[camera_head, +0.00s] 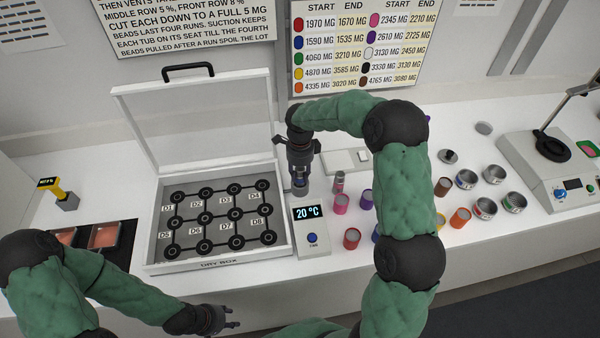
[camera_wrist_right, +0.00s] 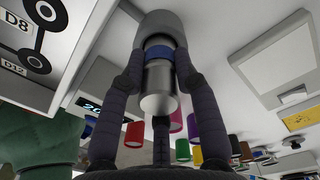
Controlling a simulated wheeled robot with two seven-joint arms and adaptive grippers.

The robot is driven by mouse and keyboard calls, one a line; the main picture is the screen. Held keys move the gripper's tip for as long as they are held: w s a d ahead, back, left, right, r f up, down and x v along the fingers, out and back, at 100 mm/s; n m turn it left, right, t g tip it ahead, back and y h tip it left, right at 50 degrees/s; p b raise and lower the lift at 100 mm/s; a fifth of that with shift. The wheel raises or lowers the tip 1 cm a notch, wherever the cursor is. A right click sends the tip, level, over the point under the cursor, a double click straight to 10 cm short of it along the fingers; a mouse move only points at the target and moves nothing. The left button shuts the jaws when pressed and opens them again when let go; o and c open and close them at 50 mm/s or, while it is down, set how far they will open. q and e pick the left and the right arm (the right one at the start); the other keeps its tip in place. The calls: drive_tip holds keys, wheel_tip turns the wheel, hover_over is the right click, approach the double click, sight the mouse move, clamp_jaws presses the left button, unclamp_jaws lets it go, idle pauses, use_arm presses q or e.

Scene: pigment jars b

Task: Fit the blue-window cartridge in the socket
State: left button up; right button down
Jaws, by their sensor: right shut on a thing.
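My right gripper (camera_head: 300,182) points down behind the temperature box and is shut on a metal cartridge with a blue window. In the right wrist view the fingers (camera_wrist_right: 160,75) close around the cartridge (camera_wrist_right: 157,88), and its blue band (camera_wrist_right: 158,55) shows. A wider grey cylinder (camera_wrist_right: 158,22), which looks like the socket, is at the cartridge's far end. It also shows just below the fingers in the head view (camera_head: 299,190). The two overlap in view; I cannot tell how deep the cartridge sits. My left gripper (camera_head: 234,317) is empty with fingers apart, low at the table's front.
The temperature box (camera_head: 311,238) reads 20 °C in front of the right gripper. The dry box (camera_head: 215,262) with its raised lid is to the left. Coloured jars, such as a red one (camera_head: 352,238), and a scale (camera_head: 560,175) stand to the right.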

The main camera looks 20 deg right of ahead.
drive_tip(key=shift+f, duration=0.35)
drive_tip(key=c, duration=0.8)
unclamp_jaws()
drive_tip(key=shift+c, duration=0.2)
wheel_tip(320, 180, up, 12)
drive_tip(key=shift+w+r, duration=0.1)
